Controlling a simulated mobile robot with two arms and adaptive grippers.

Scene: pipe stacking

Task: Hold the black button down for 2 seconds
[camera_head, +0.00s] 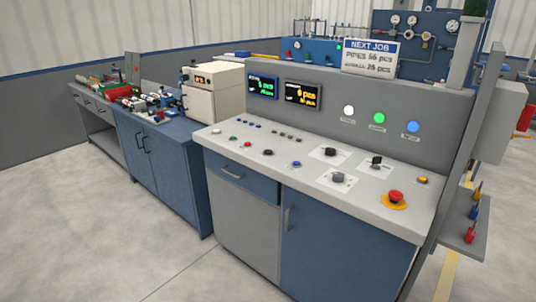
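The black button (267,153) is a small round push button on the light grey sloping top of the control console (310,188). It stands in a row between a red button (247,144) and a blue button (296,164). A green button (232,138) is at the left end of that row. Nothing covers the black button, and nothing touches it. Neither of my grippers is in view.
Black rotary knobs (338,178) and a red mushroom button on a yellow base (396,197) are on the console's right half. Displays (303,95) and lamps (379,118) are on its back panel. A cluttered blue workbench (160,160) stands left. The floor (110,235) in front is clear.

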